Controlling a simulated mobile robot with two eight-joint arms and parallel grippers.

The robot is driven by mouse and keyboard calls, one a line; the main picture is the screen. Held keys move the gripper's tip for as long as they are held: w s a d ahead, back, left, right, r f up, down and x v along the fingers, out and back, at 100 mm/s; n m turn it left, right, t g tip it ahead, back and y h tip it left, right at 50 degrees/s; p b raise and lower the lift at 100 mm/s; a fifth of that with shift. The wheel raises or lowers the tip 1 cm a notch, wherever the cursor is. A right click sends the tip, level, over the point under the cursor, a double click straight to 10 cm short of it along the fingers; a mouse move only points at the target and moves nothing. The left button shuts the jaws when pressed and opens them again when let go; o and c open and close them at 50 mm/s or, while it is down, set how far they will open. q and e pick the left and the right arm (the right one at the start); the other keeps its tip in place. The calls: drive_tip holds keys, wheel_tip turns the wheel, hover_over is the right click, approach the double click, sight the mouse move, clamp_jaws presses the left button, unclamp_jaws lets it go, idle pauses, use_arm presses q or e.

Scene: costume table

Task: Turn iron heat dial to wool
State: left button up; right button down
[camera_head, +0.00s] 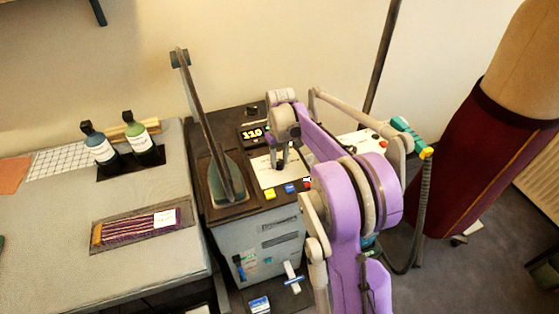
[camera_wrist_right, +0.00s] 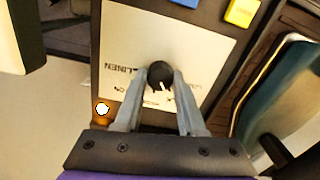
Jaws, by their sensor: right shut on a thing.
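The iron heat dial (camera_wrist_right: 159,72) is a small black knob with a white pointer mark on a white label panel (camera_wrist_right: 120,45). In the right wrist view the word LINEN reads upside down left of the knob; other lettering is partly hidden. My right gripper (camera_wrist_right: 160,84) is shut on the dial, one finger on each side. In the head view the right gripper (camera_head: 281,160) reaches down onto the panel and mostly hides the dial. A display (camera_head: 252,134) behind the panel reads 110. The iron (camera_head: 228,185) stands on its rest left of the panel. My left gripper is not in view.
Yellow (camera_head: 270,194) and blue (camera_head: 290,188) buttons line the panel's front edge. Two bottles (camera_head: 100,150) and a tray of purple sticks (camera_head: 140,227) are on the left table. A dress form (camera_head: 480,150) and a teal-handled hose (camera_head: 408,133) stand right.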

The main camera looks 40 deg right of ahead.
sight(280, 162)
drive_tip(key=m, duration=0.3)
drive_tip(key=shift+m, duration=0.3)
drive_tip(key=shift+m+b, duration=0.4)
drive_tip(key=shift+m, duration=1.3)
drive_tip(key=c, duration=0.5)
unclamp_jaws()
wheel_tip(280, 162, up, 11)
drive_tip(key=shift+p, duration=0.35)
drive_tip(key=shift+s+f, duration=0.1)
